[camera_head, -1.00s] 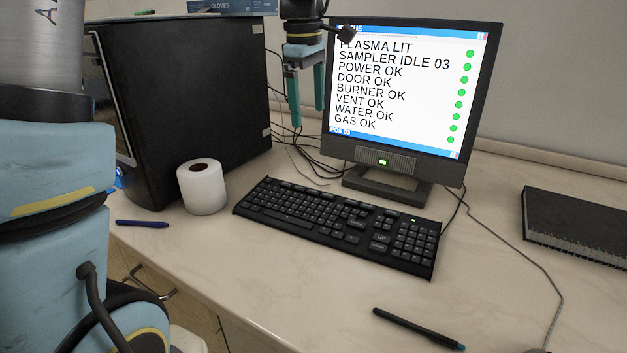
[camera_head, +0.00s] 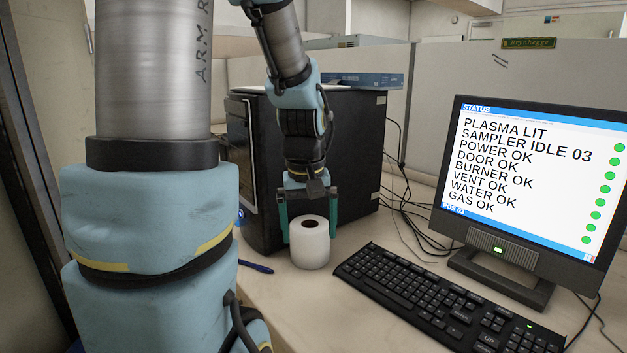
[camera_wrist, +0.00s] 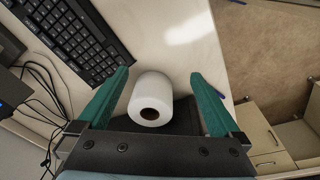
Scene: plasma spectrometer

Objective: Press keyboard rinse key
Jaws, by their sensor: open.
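The black keyboard (camera_head: 440,300) lies on the bench in front of the monitor, its near right part cut off by the frame edge. It also shows at the upper left of the wrist view (camera_wrist: 72,38). I cannot make out a rinse key label. My gripper (camera_head: 308,232) points down with its green fingers spread, left of the keyboard. In the wrist view my gripper's open fingers (camera_wrist: 160,98) appear on either side of a white paper roll (camera_wrist: 151,97). The roll also shows in the head view (camera_head: 310,246); nothing is gripped.
The monitor (camera_head: 525,190) reads PLASMA LIT and SAMPLER IDLE 03, with green dots. A black cabinet (camera_head: 350,150) stands behind my gripper. A blue pen (camera_head: 256,266) lies left of the roll. Cables run behind the keyboard. In the wrist view, drawers (camera_wrist: 270,135) lie beyond the bench edge.

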